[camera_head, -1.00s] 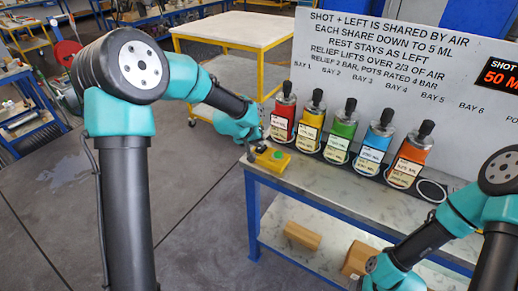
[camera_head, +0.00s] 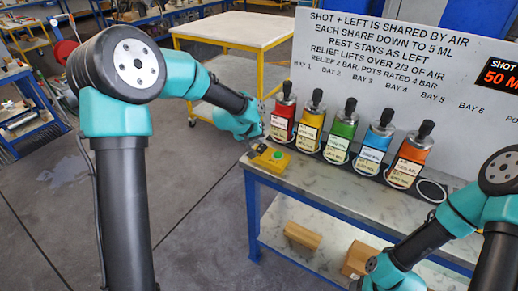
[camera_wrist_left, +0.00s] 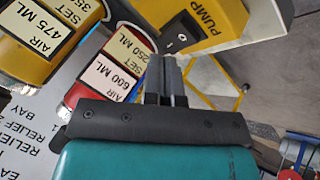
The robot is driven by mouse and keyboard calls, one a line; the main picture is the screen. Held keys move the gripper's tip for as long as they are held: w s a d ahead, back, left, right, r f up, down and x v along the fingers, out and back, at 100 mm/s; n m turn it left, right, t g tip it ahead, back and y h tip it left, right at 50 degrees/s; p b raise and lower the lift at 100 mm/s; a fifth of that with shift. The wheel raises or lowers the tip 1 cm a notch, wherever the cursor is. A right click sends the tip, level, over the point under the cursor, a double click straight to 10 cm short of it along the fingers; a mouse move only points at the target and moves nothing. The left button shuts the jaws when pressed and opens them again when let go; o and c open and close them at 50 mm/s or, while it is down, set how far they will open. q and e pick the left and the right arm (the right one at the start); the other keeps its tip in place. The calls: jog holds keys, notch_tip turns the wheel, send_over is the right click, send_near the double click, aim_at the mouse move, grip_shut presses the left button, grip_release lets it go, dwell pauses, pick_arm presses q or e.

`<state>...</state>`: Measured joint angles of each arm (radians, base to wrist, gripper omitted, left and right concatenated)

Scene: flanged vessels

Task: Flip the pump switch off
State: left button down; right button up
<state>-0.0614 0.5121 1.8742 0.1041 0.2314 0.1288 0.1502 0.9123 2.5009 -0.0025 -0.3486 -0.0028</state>
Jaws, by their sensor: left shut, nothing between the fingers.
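The pump box (camera_head: 271,163) is yellow and sits at the left end of the bench, with a green button or lamp (camera_head: 278,155) on top.
A row of flanged vessels stands behind the box; the red one (camera_head: 283,115) is closest to my left gripper. An empty ring (camera_head: 431,190) is at the row's right end. A lettered board (camera_head: 400,70) rises behind. Wooden blocks (camera_head: 302,236) lie on the lower shelf.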

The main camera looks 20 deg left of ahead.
pick_arm(q)
jog(key=shift+w+d+r, duration=0.1)
jog(key=shift+w+r, duration=0.1)
jog(key=shift+r, duration=1.05)
jog(key=shift+w+r, duration=0.15)
jog(key=shift+r, duration=1.1)
